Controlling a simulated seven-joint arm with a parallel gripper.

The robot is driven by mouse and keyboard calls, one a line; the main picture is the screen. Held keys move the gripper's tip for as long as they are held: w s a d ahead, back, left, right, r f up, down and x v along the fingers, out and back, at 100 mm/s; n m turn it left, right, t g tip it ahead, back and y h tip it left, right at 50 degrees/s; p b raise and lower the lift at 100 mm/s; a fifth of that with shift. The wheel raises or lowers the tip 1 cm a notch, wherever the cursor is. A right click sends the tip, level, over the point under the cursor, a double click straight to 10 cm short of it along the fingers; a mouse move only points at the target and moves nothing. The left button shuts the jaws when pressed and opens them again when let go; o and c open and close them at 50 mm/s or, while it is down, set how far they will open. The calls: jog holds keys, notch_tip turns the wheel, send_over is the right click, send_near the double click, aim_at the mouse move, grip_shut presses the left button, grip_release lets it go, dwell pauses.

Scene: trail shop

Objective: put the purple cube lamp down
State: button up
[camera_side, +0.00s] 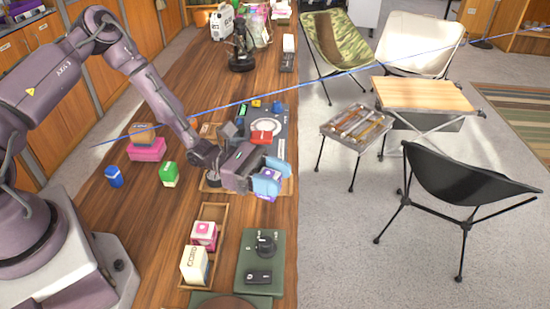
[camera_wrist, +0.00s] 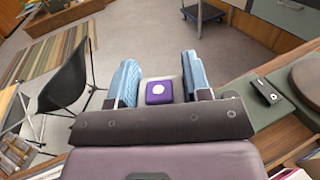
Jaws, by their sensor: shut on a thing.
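The purple cube lamp (camera_wrist: 159,92) shows between the blue fingers in the wrist view, with a pale round spot on the face toward the camera. In the side view only a small purple part of the lamp (camera_side: 268,198) shows below the fingers; the rest is hidden. My gripper (camera_side: 271,182) is shut on the lamp near the right edge of the wooden counter (camera_side: 150,240). The gripper's blue fingers also show in the wrist view (camera_wrist: 161,78), one on each side of the lamp. Its height above the counter is hard to tell.
Nearer the camera are a wooden tray (camera_side: 211,218) with a pink box (camera_side: 204,233) and a cream box (camera_side: 194,264), and a green board (camera_side: 248,285) with dark items. A grey stove (camera_side: 280,135) stands behind my gripper. A black chair (camera_side: 465,190) stands on the floor at right.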

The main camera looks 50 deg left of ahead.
jog(key=shift+s+f, duration=0.1)
jog(key=shift+f, duration=3.25)
jog(key=shift+f, duration=0.7)
jog(key=o, duration=1)
jog(key=shift+f, duration=0.1)
jog(key=shift+o, duration=0.2)
